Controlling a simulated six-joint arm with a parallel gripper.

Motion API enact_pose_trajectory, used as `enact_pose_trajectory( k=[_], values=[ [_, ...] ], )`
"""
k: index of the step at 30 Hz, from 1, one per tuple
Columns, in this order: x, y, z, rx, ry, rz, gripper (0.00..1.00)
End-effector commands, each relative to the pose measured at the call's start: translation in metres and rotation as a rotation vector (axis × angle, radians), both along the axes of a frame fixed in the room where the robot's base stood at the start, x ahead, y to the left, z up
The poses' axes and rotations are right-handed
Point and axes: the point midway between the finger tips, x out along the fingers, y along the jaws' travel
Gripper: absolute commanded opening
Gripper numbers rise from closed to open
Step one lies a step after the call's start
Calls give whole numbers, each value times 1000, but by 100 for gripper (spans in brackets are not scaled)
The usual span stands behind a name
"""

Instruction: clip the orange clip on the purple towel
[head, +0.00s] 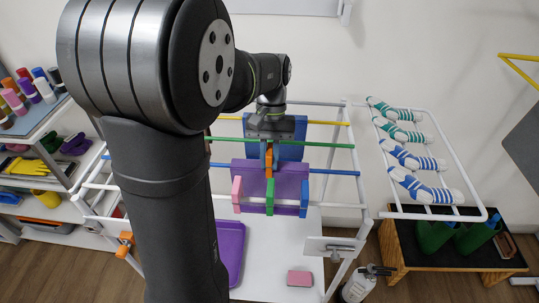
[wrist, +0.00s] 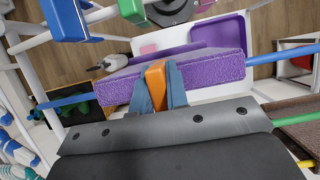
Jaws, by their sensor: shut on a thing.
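My gripper (head: 268,139) is shut on the orange clip (head: 269,158) and points down at the drying rack. In the wrist view the orange clip (wrist: 155,84) sits between my two grey-blue fingers, at the near edge of the purple towel (wrist: 215,67). The purple towel (head: 290,178) hangs over a blue rod in the head view. The clip overlaps its top edge there; I cannot tell whether its jaws straddle the towel. Pink (head: 236,193), green (head: 270,196) and blue (head: 303,199) clips hang on or in front of the towel.
A blue towel (head: 290,150) hangs close behind, near the green rod (head: 335,144) and yellow rod. Striped socks (head: 410,157) lie on the right wing of the white rack. A purple tray (head: 230,250) and pink block (head: 300,278) lie below. Another orange piece (head: 124,243) is at lower left.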

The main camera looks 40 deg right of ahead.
Motion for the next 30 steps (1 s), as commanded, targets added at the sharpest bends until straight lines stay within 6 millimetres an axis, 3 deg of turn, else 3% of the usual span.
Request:
enact_pose_trajectory(
  k=[1,2,6,14,19,30],
  values=[
    [0,0,-2,0,0,0,0],
    [0,0,-2,0,0,0,16],
    [0,0,-2,0,0,0,39],
    [0,0,-1,0,0,0,39],
    [4,-4,11,-1,-1,0,39],
    [27,-27,89,-3,-3,0,39]
  ],
)
